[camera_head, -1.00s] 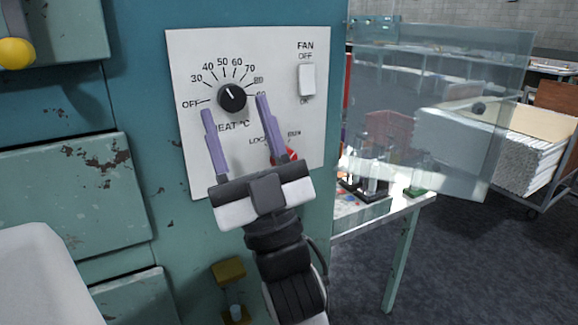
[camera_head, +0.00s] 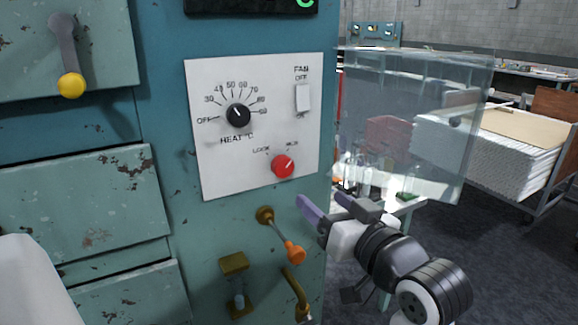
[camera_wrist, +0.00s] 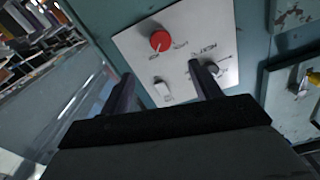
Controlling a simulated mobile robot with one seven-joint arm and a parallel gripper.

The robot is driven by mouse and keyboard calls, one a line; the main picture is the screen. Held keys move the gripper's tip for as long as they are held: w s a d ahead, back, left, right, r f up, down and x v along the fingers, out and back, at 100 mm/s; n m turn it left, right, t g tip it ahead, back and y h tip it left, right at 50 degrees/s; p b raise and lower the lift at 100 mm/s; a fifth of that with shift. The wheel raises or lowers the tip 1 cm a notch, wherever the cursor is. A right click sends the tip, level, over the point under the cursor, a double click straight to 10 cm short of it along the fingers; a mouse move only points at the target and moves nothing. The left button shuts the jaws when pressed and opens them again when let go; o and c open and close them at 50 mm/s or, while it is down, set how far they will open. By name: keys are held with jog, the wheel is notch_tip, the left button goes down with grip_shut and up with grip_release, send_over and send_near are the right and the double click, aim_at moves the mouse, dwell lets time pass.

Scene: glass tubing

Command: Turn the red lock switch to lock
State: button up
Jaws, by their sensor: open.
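The red lock switch (camera_head: 283,166) is a round red knob at the lower right of the white control panel (camera_head: 218,170). Its light pointer line aims up and right toward RUN, with LOCK printed at its upper left. My gripper (camera_head: 322,205) is below and right of the knob, apart from it, tilted in front of the cabinet's right edge. In the wrist view the knob (camera_wrist: 160,41) sits beyond and between the two fingers (camera_wrist: 165,85), which are spread apart with nothing between them.
The black heat dial (camera_head: 238,115) and white fan switch (camera_head: 303,98) share the panel. An orange-tipped lever (camera_head: 293,252) and a brass fitting (camera_head: 234,264) stick out below it. A clear glass pane (camera_head: 415,120) stands to the right, above a bench with glassware.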

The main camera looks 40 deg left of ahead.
aim_at(285, 169)
jog(key=p+x, duration=0.7)
jog(key=x, duration=0.6)
jog(key=shift+a+p, duration=0.1)
jog(key=shift+p, duration=0.3)
jog(key=c, duration=1)
